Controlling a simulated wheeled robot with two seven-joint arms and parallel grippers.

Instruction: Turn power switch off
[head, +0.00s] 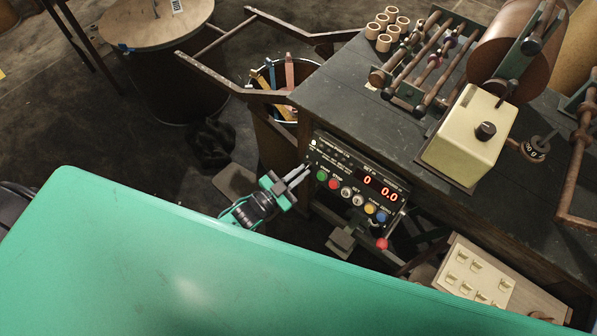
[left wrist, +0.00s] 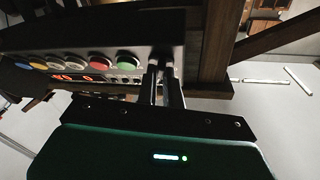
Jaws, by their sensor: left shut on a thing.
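The black control panel (head: 355,184) is on the front of the dark workbench, with a row of coloured buttons and red digits. In the left wrist view the panel (left wrist: 100,48) runs to the left, upside down. My left gripper (head: 305,170) is at the panel's left end, beside the green button (head: 322,175). Its two fingers (left wrist: 161,66) are close together in the left wrist view, tips at the panel's end. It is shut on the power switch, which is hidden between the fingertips. My right gripper is not in view.
A red-knobbed lever (head: 382,244) sticks out below the panel. The workbench (head: 335,75) carries a winding machine with a cream box (head: 466,140) and several cardboard cores. A bin (head: 280,120) of rolls stands left of the bench, near a round wooden table (head: 150,25).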

